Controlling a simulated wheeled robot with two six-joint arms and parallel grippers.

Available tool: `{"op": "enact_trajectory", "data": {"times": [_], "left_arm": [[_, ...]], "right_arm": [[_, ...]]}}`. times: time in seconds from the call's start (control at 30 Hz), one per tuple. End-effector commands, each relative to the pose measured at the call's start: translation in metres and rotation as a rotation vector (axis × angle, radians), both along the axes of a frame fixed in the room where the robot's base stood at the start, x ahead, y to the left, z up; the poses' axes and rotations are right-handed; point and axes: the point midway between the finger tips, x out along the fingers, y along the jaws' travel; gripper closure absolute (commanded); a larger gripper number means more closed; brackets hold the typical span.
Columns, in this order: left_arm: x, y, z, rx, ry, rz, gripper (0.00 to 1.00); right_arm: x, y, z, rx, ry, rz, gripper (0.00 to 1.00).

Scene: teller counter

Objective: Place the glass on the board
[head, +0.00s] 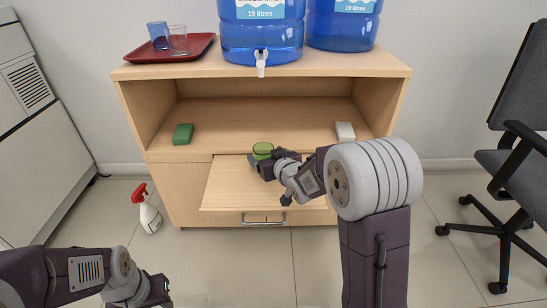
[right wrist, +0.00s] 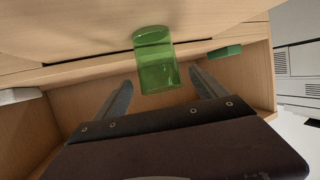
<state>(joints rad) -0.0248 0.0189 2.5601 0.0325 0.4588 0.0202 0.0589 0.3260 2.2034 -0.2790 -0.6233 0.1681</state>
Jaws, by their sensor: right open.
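A green see-through glass (head: 263,148) is upright at the back part of the pull-out wooden board (head: 226,196). My right gripper (head: 262,165) is open at the glass and hides its lower part in the head view. In the right wrist view the glass (right wrist: 157,65) appears upside down between the two spread fingers of the right gripper (right wrist: 160,80), with room on both sides. Its base seems to rest on the board, but contact is not clear. My left gripper (head: 155,291) is low at the bottom left, away from the board; its jaws are unclear.
A green block (head: 183,134) and a white block (head: 345,132) lie in the open shelf. On top are a red tray (head: 172,50) with blue and clear glasses, and two water jugs (head: 262,37). A spray bottle (head: 149,214) stands on the floor; a chair (head: 508,165) is right.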

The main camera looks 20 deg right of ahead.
Motion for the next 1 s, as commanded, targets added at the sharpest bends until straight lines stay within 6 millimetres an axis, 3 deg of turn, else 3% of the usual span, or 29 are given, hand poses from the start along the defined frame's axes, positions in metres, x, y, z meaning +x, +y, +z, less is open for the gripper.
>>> {"op": "enact_trajectory", "data": {"times": [0.03,0.2,0.4,0.9,1.0], "left_arm": [[0.0,0.0,0.011,0.0,0.0,0.0,0.64],[0.0,0.0,0.027,0.0,0.0,0.0,0.64],[0.0,0.0,0.035,0.0,0.0,0.0,0.64],[0.0,0.0,0.035,0.0,0.0,0.0,0.64],[0.0,0.0,0.053,0.0,0.0,0.0,0.64]], "right_arm": [[-0.012,-0.002,0.011,0.001,0.0,-0.001,0.19],[-0.05,-0.006,0.024,0.0,0.0,-0.002,0.19],[-0.077,-0.009,0.031,-0.001,-0.001,0.0,0.19],[-0.082,-0.009,0.031,-0.001,0.0,0.001,0.19],[-0.081,0.001,0.054,-0.002,-0.011,0.024,0.19]]}}
